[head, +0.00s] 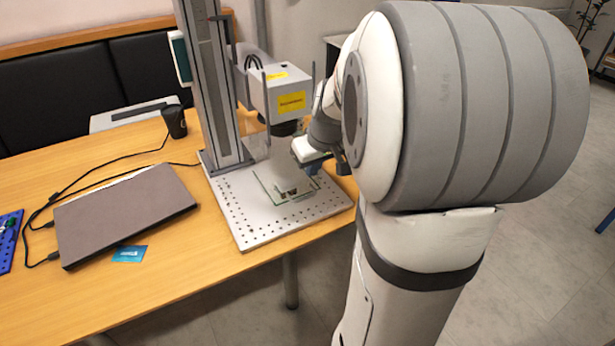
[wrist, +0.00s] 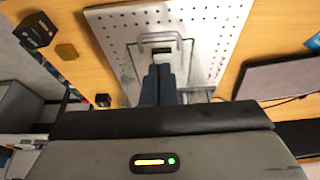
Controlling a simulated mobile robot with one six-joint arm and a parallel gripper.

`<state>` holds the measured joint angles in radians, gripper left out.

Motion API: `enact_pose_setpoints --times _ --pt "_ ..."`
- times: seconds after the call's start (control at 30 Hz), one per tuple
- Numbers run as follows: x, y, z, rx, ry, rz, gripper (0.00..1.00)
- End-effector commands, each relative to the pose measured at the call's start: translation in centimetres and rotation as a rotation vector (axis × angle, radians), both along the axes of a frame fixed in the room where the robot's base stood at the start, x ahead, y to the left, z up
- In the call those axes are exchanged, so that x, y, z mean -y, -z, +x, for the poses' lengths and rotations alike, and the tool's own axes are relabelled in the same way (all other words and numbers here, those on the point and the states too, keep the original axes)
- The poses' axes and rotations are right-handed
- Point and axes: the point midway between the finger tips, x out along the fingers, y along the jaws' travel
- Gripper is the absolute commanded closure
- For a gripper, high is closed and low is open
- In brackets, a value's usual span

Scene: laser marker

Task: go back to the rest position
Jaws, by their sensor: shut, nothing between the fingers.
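My gripper (wrist: 158,86) is shut and empty. In the wrist view its fingers lie together above the glass fixture plate (wrist: 135,68) on the perforated base plate (wrist: 218,22). In the head view my gripper (head: 314,168) is beside the laser marker head (head: 285,92), near the right side of the base plate (head: 245,232). My arm hides part of that side. A small dark piece sits in the fixture (head: 286,188); it also shows just beyond my fingertips in the wrist view. I cannot tell whether the fingers touch anything.
The marker's column (head: 212,90) stands behind the plate. A closed laptop (head: 125,212), cables, a blue card (head: 129,254) and a black cup (head: 175,122) are to the left.

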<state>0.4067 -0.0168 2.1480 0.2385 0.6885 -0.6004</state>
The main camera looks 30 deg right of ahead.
Motion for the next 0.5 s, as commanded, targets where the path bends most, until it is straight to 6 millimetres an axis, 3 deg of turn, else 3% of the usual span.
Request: enact_pose_setpoints --times 0.2,0.43,0.5 --pt "0.1 -2.6 -1.0 0.001 0.000 -0.001 1.00" --pt "-0.1 -3.2 -1.2 0.000 -0.001 0.000 1.00" --pt "-0.9 -3.6 -1.6 -0.005 -0.005 0.001 1.00"
